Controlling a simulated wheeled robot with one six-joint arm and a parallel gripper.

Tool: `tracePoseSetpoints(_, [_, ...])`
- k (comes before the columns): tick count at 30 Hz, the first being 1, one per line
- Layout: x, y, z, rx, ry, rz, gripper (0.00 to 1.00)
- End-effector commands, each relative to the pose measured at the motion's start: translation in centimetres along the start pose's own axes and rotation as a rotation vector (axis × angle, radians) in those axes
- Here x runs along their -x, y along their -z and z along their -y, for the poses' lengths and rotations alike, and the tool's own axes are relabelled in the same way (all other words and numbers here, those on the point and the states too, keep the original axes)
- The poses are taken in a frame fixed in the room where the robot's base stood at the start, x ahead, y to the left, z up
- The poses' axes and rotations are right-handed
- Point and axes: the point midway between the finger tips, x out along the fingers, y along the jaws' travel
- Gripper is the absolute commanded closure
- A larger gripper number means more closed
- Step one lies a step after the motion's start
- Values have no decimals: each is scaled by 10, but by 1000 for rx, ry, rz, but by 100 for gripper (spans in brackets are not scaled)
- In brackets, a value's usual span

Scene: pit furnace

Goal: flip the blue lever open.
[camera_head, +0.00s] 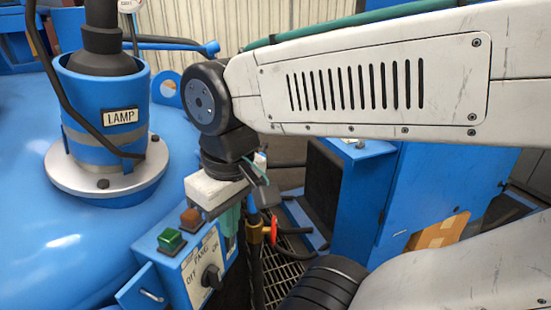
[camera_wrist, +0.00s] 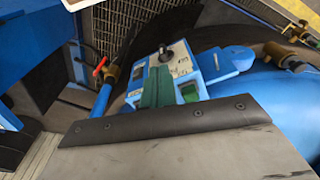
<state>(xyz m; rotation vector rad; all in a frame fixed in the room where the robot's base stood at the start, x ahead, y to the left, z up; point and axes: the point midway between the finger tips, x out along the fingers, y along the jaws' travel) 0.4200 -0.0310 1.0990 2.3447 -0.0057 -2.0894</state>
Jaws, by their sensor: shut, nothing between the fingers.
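A blue bar with a rounded end (camera_head: 185,45), which looks like the blue lever, sticks out to the right behind the lamp housing in the head view. It lies roughly level there. I cannot make it out for certain in the wrist view. My gripper (camera_head: 230,220) points down beside the blue control box, below and apart from that bar. Its teal fingers (camera_wrist: 157,90) are shut and empty, and they show in front of the control box in the wrist view. My wrist hides part of the box's right side.
The control box (camera_head: 178,272) carries a green button (camera_head: 172,240), a brown button (camera_head: 190,217) and a black knob (camera_head: 211,277). A red valve handle (camera_head: 274,229) stands close to the right. The blue lamp housing (camera_head: 105,115) is at left, and a blue cabinet (camera_head: 430,190) at right.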

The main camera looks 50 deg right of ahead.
Motion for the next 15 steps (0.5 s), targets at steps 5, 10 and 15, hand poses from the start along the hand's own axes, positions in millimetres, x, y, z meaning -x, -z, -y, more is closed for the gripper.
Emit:
tracePoseSetpoints(5, [-1,3,-1,-25,10,5,100])
tracePoseSetpoints(10, [-6,24,-8,-234,95,39,100])
tracePoseSetpoints(15, [-17,68,-38,-646,262,68,100])
